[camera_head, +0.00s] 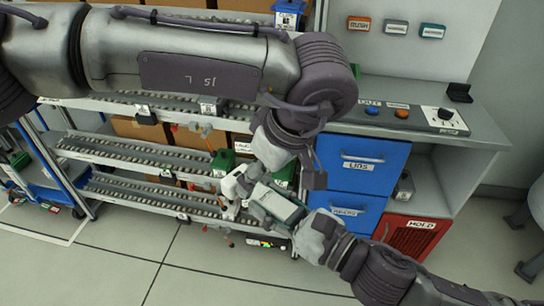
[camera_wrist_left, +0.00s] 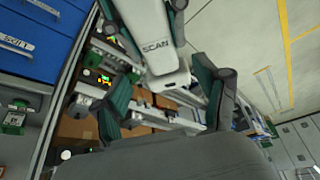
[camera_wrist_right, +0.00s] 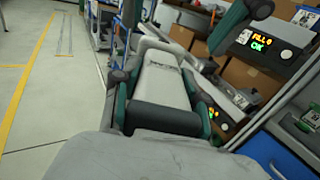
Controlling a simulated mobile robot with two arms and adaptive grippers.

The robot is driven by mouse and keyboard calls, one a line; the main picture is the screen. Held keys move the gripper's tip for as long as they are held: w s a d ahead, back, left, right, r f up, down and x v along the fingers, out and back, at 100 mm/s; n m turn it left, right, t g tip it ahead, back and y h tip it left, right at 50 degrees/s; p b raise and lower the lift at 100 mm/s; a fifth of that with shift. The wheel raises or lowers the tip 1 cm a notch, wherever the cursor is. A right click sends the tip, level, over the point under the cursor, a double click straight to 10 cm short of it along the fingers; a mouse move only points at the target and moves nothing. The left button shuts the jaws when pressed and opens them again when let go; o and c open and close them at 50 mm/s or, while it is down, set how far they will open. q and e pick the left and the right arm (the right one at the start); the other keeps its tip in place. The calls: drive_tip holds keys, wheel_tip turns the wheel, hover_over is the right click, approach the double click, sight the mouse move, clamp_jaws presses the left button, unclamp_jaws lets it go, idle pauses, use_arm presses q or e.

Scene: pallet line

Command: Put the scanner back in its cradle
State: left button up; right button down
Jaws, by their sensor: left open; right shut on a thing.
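The scanner is a white, blocky handheld with SCAN printed on it; it shows in the left wrist view (camera_wrist_left: 162,62) and the right wrist view (camera_wrist_right: 162,82). My right gripper (camera_head: 277,204) is shut on it, with a finger along each side. My left gripper (camera_wrist_left: 165,98) is open, its fingers spread on either side of the scanner's other end; I cannot tell whether they touch it.
Roller shelves (camera_head: 150,155) with cardboard boxes and green bins stand behind the grippers. Blue drawers (camera_head: 360,163) and a red bin (camera_head: 409,235) are under the counter (camera_head: 455,150). A control panel with buttons and a knob (camera_head: 445,114) lies on top. The floor in front is clear.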

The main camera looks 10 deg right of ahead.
sight(256, 189)
use_arm(q)
drive_tip(key=shift+x, duration=2.7)
clamp_jaws()
use_arm(e)
drive_tip(key=c, duration=0.5)
unclamp_jaws()
drive_tip(key=shift+c, duration=0.2)
drive_tip(key=shift+s+d+f+m+h, duration=0.15)
drive_tip(key=shift+d+f+m+h, duration=0.15)
drive_tip(key=shift+d+f, duration=0.1)
drive_tip(key=s+d+f+m+t+h, duration=0.3)
drive_tip(key=d+f+m+t+h, duration=0.1)
drive_tip(key=d+f+m+h, duration=0.3)
drive_tip(key=d+f+h, duration=0.2)
drive_tip(key=d+h, duration=0.2)
drive_tip(key=d, duration=0.1)
drive_tip(key=shift+s+d+f, duration=0.15)
drive_tip(key=shift+s, duration=0.25)
